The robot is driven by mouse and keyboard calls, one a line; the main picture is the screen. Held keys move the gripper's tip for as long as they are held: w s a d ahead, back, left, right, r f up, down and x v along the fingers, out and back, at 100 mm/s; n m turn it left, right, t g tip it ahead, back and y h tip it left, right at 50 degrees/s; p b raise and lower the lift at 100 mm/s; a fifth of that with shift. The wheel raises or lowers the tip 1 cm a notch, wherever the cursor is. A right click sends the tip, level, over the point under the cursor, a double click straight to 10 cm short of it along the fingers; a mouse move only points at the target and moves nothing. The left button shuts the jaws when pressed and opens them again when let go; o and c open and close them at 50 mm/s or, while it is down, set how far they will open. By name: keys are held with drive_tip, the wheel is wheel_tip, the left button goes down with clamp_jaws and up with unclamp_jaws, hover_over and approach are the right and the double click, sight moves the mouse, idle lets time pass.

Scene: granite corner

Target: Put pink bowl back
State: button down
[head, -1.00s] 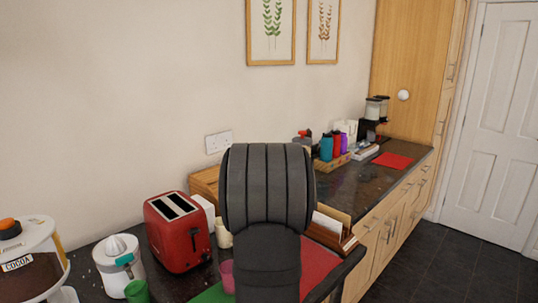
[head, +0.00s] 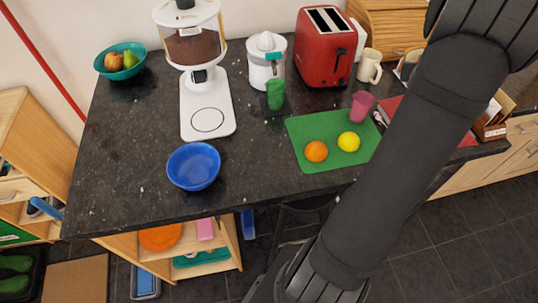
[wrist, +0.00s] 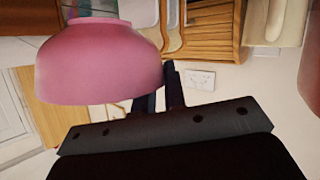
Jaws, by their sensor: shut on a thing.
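The pink bowl (wrist: 100,62) fills the upper left of the wrist view, held by my gripper (wrist: 160,88). The fingers are shut on it at its right side in that picture, partly hidden behind it. The wrist picture appears upside down, with the bowl's narrower foot towards the top. The bowl and my gripper do not show in the head view, where my arm reaches past the upper right edge.
A blue bowl (head: 193,166) stands near the counter's front edge. A green mat (head: 320,158) bears an orange (head: 316,151) and a lemon (head: 349,141). A pink cup (head: 362,106) and red toaster (head: 325,50) stand behind. Counter left of the blue bowl is clear; shelves (head: 190,245) lie below.

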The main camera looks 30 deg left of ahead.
drive_tip(key=s+a+r+n+g+y, duration=0.3)
drive_tip(key=s+a+r+n+y, duration=0.2)
drive_tip(key=s, duration=0.4)
drive_tip(key=s+a+r+n+g+y, duration=0.2)
drive_tip(key=s+a+r+n+y, duration=0.2)
drive_tip(key=s, duration=0.5)
drive_tip(key=s+a+f+n+g+y, duration=0.15)
drive_tip(key=s+n+g, duration=0.35)
drive_tip(key=s, duration=0.9)
drive_tip(key=s+a+f+n+g+y, duration=0.1)
drive_tip(key=s+a+f+n+g, duration=0.25)
drive_tip(key=s, duration=0.95)
drive_tip(key=shift+n+g, duration=0.45)
drive_tip(key=shift+g, duration=0.3)
drive_tip(key=shift+s+a+f, duration=0.75)
drive_tip(key=shift+a+f, duration=0.75)
drive_tip(key=shift+f, duration=0.3)
drive_tip(key=shift+s+a+f, duration=0.7)
drive_tip(key=shift+a+f, duration=0.75)
drive_tip(key=shift+f, duration=0.35)
drive_tip(key=shift+s+a+f, duration=0.75)
drive_tip(key=shift+a+f, duration=0.75)
drive_tip(key=shift+f, duration=0.3)
drive_tip(key=c, duration=1.5)
unclamp_jaws()
